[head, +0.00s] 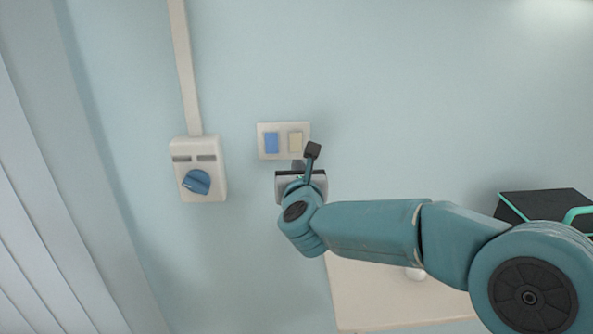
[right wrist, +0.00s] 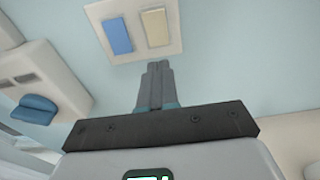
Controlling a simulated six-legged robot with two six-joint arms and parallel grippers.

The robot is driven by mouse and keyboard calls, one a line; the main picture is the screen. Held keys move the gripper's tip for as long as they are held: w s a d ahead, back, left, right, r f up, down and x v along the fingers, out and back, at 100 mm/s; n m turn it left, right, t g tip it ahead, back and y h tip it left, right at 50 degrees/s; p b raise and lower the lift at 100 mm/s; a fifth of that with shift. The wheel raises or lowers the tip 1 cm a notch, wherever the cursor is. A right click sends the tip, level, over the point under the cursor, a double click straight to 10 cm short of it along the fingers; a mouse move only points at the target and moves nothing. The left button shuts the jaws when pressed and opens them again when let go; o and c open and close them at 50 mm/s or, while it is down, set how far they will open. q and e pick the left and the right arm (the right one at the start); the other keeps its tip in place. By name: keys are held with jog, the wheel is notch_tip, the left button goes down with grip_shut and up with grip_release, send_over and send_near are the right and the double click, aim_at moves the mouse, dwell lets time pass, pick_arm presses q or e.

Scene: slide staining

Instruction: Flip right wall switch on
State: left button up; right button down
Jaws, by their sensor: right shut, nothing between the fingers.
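A white wall plate (head: 262,151) holds two rocker switches side by side, a blue left one (head: 271,142) and a cream right one (head: 295,141). The plate also shows at the top of the right wrist view (right wrist: 135,45), with the blue switch (right wrist: 117,36) and the cream switch (right wrist: 155,28). My right gripper (head: 298,163) is shut and empty, its fingertips just below the cream switch in the picture. In the right wrist view the closed fingers (right wrist: 157,70) point at the plate's lower edge; whether they touch it I cannot tell. My left gripper is not in view.
A white control box (head: 204,169) with a blue knob (head: 196,182) is on the wall to the left, under a vertical conduit (head: 185,70). A black and teal box (head: 540,204) stands at the right, and a pale surface (head: 375,300) lies below my right arm.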

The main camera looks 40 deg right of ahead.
jog(key=s+a+f+b, duration=0.1)
jog(key=s+a+b, duration=0.1)
jog(key=s+a, duration=0.2)
jog(key=s, duration=0.3)
jog(key=shift+a+f, duration=0.2)
jog(key=shift+f, duration=0.05)
